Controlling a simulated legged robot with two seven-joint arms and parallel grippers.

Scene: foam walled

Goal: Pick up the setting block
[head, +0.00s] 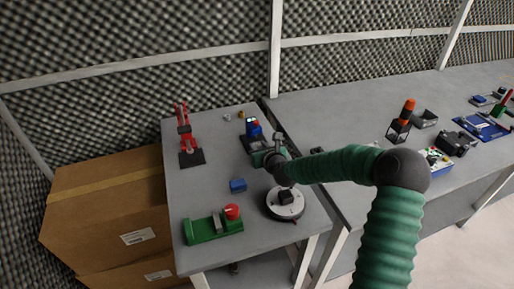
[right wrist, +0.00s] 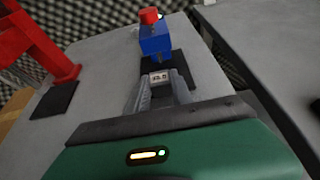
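The setting block appears to be the small pale block with a printed number (right wrist: 158,77), in the right wrist view. It sits at the near edge of a black base under a blue device with a red knob (right wrist: 154,40). My right gripper (right wrist: 160,84) has its two grey fingers apart, one on each side of the block. Whether they touch it cannot be told. In the head view my right gripper (head: 262,157) is just in front of the blue device (head: 254,129) and hides the block. My left gripper is not in view.
A red stand (head: 185,135) is at the left, a blue box (head: 238,185) nearer. A green fixture with a red knob (head: 213,227) and a round turntable (head: 285,205) are at the front. Cardboard boxes (head: 110,205) stand left of the table. More devices are on the right table.

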